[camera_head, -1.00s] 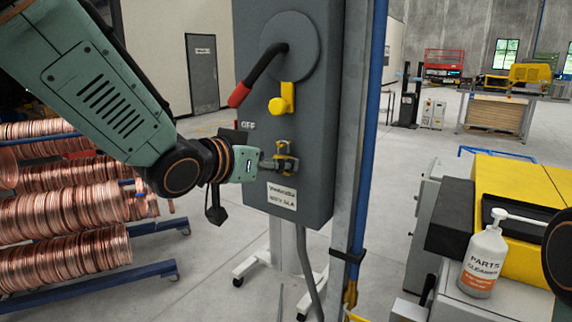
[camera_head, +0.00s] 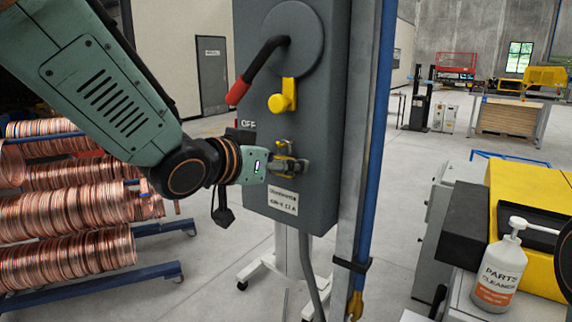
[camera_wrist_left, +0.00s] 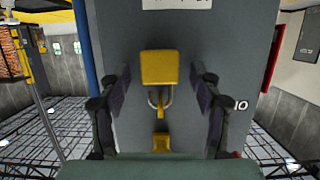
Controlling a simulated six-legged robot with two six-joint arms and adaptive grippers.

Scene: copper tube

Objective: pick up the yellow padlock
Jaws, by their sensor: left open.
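The yellow padlock (camera_wrist_left: 160,68) hangs in the left wrist view with its shackle through a yellow fitting, against the grey switch box. In the head view only bits of the padlock (camera_head: 285,147) show behind my left gripper's fingers. My left gripper (camera_head: 290,163) is in front of the box; in the wrist view its dark fingers (camera_wrist_left: 161,100) stand open on both sides of the padlock, with a gap at each side. My right gripper is not in view.
The grey switch box (camera_head: 318,190) carries a red-tipped lever (camera_head: 258,72) and a yellow knob (camera_head: 281,102) above the padlock. A blue pipe (camera_head: 373,120) runs up at its right. A parts cleaner bottle (camera_head: 499,272) stands at the lower right. Copper coils (camera_head: 65,255) lie at the left.

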